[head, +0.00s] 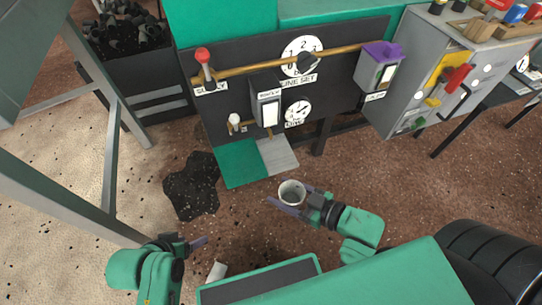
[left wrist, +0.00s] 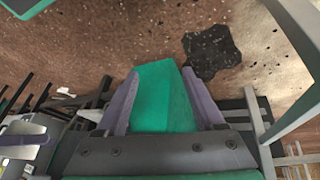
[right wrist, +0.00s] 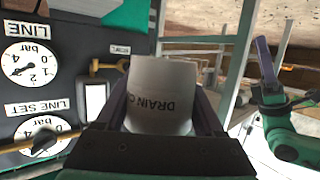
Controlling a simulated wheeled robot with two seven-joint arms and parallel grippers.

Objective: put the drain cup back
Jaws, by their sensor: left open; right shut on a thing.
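The drain cup (head: 291,190) is a white, open-topped cup. My right gripper (head: 288,197) is shut on it, one finger on each side, and holds it in front of the panel. In the right wrist view the cup (right wrist: 160,82) shows part of its "DRAIN" label, upside down in the picture. My left gripper (head: 198,243) is open and empty at the lower left, well away from the cup. A light grey square pad (head: 278,156) lies below the panel, beyond the cup, beside a green pad (head: 240,164).
The dark panel (head: 225,105) carries gauges, a brass pipe, a red-knobbed valve (head: 203,57) and a purple-topped box (head: 381,60). A black patch (head: 192,187) lies on the floor. A grey frame stands at left; a grey cabinet (head: 405,85) stands at right.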

